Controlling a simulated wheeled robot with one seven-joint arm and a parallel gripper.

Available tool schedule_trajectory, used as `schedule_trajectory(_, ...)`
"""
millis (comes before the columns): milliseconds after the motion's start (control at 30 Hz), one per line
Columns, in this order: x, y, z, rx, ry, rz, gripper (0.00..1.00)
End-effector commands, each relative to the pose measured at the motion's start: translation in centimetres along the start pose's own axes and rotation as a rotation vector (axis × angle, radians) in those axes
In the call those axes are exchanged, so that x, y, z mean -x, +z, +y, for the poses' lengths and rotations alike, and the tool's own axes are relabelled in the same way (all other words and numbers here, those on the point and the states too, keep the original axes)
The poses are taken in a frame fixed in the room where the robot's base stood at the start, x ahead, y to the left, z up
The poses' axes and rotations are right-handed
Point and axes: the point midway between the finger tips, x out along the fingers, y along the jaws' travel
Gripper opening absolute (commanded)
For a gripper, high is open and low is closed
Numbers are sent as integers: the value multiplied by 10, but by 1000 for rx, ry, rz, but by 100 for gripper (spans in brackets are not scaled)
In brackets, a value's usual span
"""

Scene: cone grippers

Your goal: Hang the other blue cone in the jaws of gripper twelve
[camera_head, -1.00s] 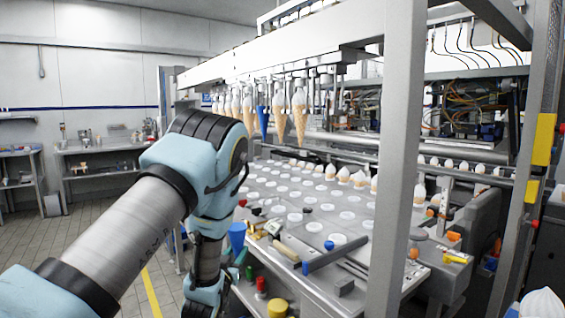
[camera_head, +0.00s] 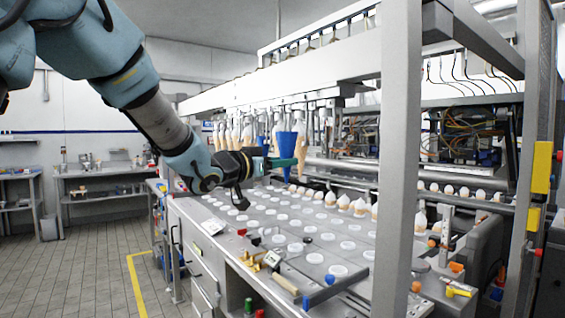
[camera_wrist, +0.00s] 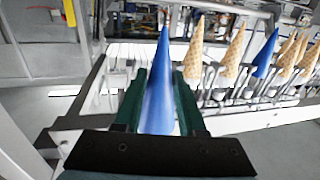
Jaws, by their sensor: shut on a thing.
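My gripper (camera_head: 281,162) has green fingers and is shut on a blue cone (camera_head: 286,143), which it holds tip down at the row of hanging cones. In the wrist view the held blue cone (camera_wrist: 160,90) stands between the two green fingers (camera_wrist: 160,105). A second blue cone (camera_wrist: 265,55) hangs in the row, with waffle cones on both sides of it. It shows only partly in the head view (camera_head: 262,140), behind my gripper. I cannot make out any number on the machine's grippers, so I cannot tell which is twelve, nor whether the held cone touches its jaws.
A waffle cone (camera_head: 301,150) hangs close beside the held cone; another waffle cone (camera_wrist: 197,50) is nearest it in the wrist view. The perforated conveyor table (camera_head: 270,215) lies below. A vertical frame post (camera_head: 400,150) stands to the right. Tools lie on the table's near end.

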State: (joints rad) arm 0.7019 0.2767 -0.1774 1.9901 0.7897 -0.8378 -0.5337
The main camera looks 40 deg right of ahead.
Motion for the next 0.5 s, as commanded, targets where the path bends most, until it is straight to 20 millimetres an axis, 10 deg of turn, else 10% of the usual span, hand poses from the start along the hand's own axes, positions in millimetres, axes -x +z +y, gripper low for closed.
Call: schedule_trajectory(500, -11, 0, 2, -5, 1, 4, 0)
